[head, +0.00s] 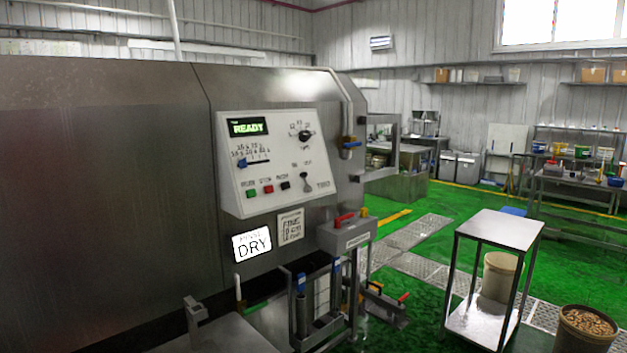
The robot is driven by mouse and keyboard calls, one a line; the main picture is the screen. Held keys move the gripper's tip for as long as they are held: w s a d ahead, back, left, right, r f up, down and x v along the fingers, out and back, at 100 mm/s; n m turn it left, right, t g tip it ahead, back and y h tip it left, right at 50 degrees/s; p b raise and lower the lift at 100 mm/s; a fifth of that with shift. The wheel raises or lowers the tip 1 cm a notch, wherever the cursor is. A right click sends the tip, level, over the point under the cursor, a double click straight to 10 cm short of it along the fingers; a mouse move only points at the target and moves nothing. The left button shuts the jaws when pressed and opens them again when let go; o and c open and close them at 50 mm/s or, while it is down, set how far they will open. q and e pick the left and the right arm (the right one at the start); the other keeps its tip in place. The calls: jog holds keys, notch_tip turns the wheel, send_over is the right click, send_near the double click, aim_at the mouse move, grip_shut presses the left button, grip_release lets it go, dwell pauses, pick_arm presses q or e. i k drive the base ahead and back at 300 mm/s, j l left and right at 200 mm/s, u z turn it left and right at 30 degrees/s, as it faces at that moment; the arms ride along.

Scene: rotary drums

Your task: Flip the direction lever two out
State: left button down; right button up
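A white control panel (275,160) is set on the front of a large steel drum machine (130,190). A small dark lever (306,182) sits at the panel's lower right, with labels around it too small to read. A grey box (347,235) beside the machine has a red handle (345,217) on top, and another red handle (404,297) shows lower down behind it. I cannot tell for sure which of these is the direction lever. Neither of my grippers shows in the head view.
The panel also has a lit READY display (247,127), a black dial (306,136), a blue-knobbed slider (243,163) and several buttons. A steel stand (500,229) with a beige bucket (500,277) and a filled brown tub (586,330) stand right.

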aim_at(308, 188)
jog(key=i+l+z, duration=0.1)
jog(key=i+l, duration=1.4)
jog(key=i, duration=0.35)
